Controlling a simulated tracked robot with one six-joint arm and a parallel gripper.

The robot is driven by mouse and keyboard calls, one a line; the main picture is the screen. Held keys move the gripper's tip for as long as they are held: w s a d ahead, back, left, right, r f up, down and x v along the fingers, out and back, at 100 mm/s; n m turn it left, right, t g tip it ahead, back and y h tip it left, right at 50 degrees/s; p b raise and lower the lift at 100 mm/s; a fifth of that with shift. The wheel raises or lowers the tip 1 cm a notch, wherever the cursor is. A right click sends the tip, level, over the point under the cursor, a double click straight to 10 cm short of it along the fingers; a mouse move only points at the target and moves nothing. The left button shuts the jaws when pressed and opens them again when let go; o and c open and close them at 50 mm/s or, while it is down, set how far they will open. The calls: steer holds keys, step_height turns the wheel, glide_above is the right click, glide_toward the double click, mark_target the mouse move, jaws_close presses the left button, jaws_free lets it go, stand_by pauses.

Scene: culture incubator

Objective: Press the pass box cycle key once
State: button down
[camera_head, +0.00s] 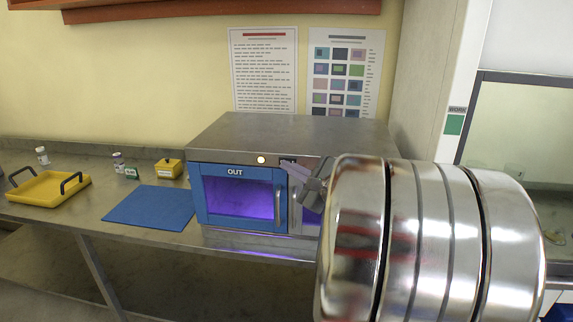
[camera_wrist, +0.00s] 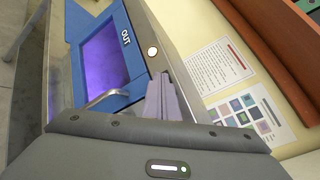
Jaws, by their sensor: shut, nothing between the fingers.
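The pass box (camera_head: 290,130) is a steel box on the bench with a blue door frame marked OUT (camera_head: 235,172) and a purple-lit window. A round pale lit button or lamp (camera_head: 261,160) sits on the front strip above the door; it also shows in the wrist view (camera_wrist: 152,51).
A door handle (camera_head: 279,208) sticks out below my gripper. A blue mat (camera_head: 151,206), a yellow tray (camera_head: 48,188), a yellow container (camera_head: 170,168) and small vials (camera_head: 118,161) are on the bench at left. Posters (camera_head: 264,70) hang behind the box.

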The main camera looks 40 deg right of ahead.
steer(key=shift+s+a, duration=0.5)
steer(key=shift+a, duration=0.1)
stand_by(0.3)
steer(key=s+a, duration=0.1)
steer(key=a, duration=0.1)
steer(key=s+a, duration=0.2)
stand_by(0.5)
stand_by(0.7)
